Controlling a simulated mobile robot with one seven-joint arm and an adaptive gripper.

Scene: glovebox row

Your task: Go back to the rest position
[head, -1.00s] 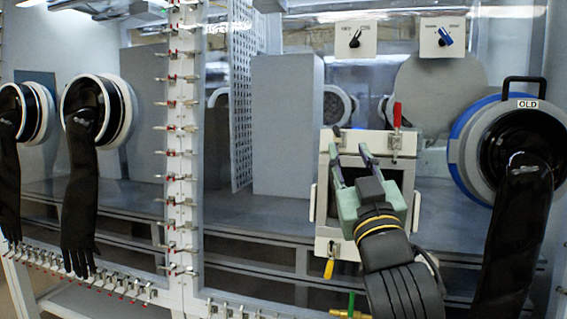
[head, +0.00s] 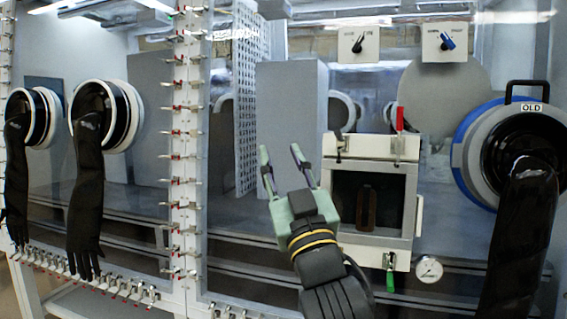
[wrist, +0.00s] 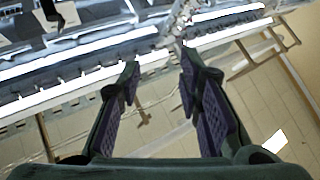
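My gripper (head: 281,168) is in front of the glovebox row, to the left of the small transfer hatch (head: 411,190). Its two green fingers with dark pads are spread apart, with nothing between them. In the wrist view my gripper (wrist: 158,85) is also open and empty, with the lower front rail and the floor beyond it. A dark brown bottle (head: 366,207) stands upright inside the open hatch, apart from my gripper.
A glove port marked OLD (head: 520,145), with a hanging black glove, is at the right. Two more black gloves (head: 88,185) hang at the left. A clamp-lined post (head: 189,130) stands left of my gripper. A gauge (head: 428,269) and a green-handled valve (head: 390,278) sit below the hatch.

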